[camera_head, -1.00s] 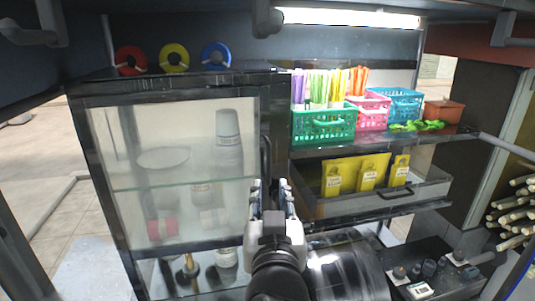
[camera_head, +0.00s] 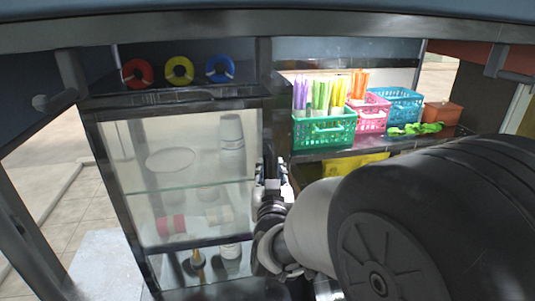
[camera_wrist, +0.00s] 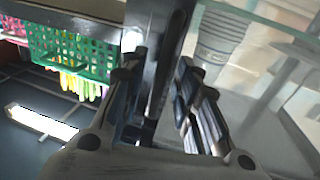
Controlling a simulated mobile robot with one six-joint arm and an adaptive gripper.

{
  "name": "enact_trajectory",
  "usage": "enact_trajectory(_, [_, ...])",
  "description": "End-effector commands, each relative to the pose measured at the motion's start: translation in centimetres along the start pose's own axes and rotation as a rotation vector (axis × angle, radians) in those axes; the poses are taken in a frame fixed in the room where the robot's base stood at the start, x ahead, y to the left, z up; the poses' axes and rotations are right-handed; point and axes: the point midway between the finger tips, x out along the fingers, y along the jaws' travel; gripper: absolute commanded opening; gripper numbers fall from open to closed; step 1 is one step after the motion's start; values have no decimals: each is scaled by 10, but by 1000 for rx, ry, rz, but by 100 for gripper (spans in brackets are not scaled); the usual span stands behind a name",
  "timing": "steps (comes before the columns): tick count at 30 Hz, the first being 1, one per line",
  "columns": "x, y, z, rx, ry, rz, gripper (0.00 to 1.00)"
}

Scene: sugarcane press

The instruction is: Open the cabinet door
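The cabinet (camera_head: 190,100) stands at left in the head view. Its glass door (camera_head: 165,140) has a dark frame and looks closed. The dark vertical handle (camera_head: 268,160) is on the door's right side, partly hidden by my gripper (camera_head: 272,190). In the wrist view my gripper (camera_wrist: 165,115) has its two fingers apart. A dark upright bar, the handle or door frame (camera_wrist: 165,60), runs down between them. I cannot tell whether either finger touches it. Cups (camera_head: 231,132) stand behind the glass and also show in the wrist view (camera_wrist: 218,40).
Green (camera_head: 322,130), pink (camera_head: 372,115) and blue (camera_head: 398,104) baskets stand on a shelf right of the cabinet. Three tape rolls, red, yellow and blue (camera_head: 219,68), sit on top of the cabinet. My arm hides the drawer area at right.

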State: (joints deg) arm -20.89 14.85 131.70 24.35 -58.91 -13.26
Motion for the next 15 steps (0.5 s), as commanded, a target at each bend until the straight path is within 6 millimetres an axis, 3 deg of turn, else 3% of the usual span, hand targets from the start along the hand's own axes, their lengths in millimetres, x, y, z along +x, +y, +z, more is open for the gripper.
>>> enact_trajectory(10, [5,0,0,0,1,-1,29])
enact_trajectory(15, [5,0,0,0,1,0,19])
